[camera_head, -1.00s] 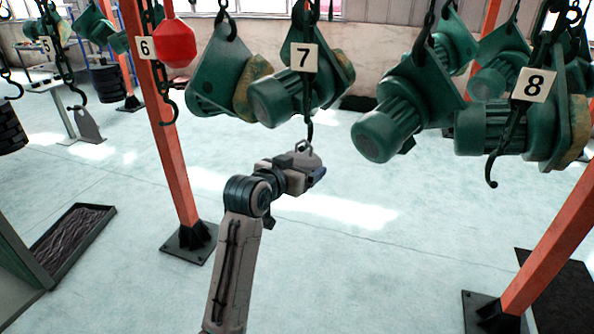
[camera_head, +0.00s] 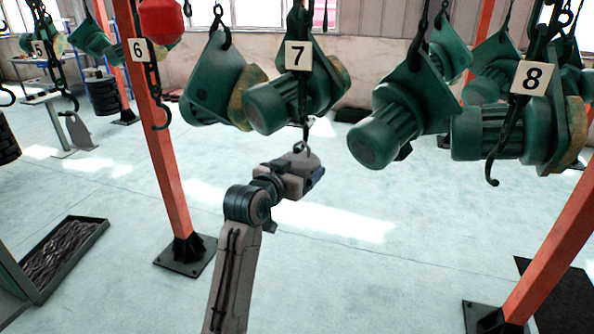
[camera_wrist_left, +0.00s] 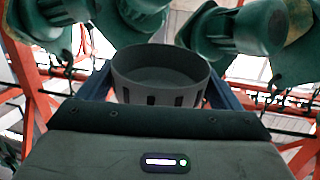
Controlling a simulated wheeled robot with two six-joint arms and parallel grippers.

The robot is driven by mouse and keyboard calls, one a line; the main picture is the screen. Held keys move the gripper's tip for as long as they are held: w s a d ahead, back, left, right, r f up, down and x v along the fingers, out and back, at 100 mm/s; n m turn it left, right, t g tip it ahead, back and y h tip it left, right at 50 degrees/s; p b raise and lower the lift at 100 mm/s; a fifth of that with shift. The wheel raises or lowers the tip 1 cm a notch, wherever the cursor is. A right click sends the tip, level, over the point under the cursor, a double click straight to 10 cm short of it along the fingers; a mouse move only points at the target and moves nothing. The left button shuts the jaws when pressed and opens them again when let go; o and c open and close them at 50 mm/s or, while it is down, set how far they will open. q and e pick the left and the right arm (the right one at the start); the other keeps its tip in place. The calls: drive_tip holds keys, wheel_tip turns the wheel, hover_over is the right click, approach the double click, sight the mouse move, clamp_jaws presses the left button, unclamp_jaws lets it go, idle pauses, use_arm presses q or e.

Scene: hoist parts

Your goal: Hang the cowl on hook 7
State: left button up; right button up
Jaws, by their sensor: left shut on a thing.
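The cowl (camera_head: 304,161) is a grey, rounded piece with a small loop on top, held at the end of my left arm in the head view. My left gripper (camera_head: 316,176) is shut on it. In the left wrist view the cowl (camera_wrist_left: 160,78) is a round, open-ended grey cup with dark slots, between the gripper's blue fingers (camera_wrist_left: 158,92). Hook 7 (camera_head: 304,130) hangs below the white sign 7 (camera_head: 298,56). Its lower end overlaps the cowl's loop in the picture; I cannot tell if they are linked. My right gripper is out of view.
Green hoist motors (camera_head: 285,101) hang close on both sides of hook 7, and more (camera_head: 408,117) hang to the right. Hook 8 (camera_head: 491,168) and hook 6 (camera_head: 162,112) hang beside orange posts (camera_head: 165,150). The floor below is mostly clear.

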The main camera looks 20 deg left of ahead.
use_arm(q)
drive_tip(key=shift+f, duration=0.35)
idle(0.3)
idle(0.5)
drive_tip(key=o, duration=1)
drive_tip(key=shift+o, duration=0.2)
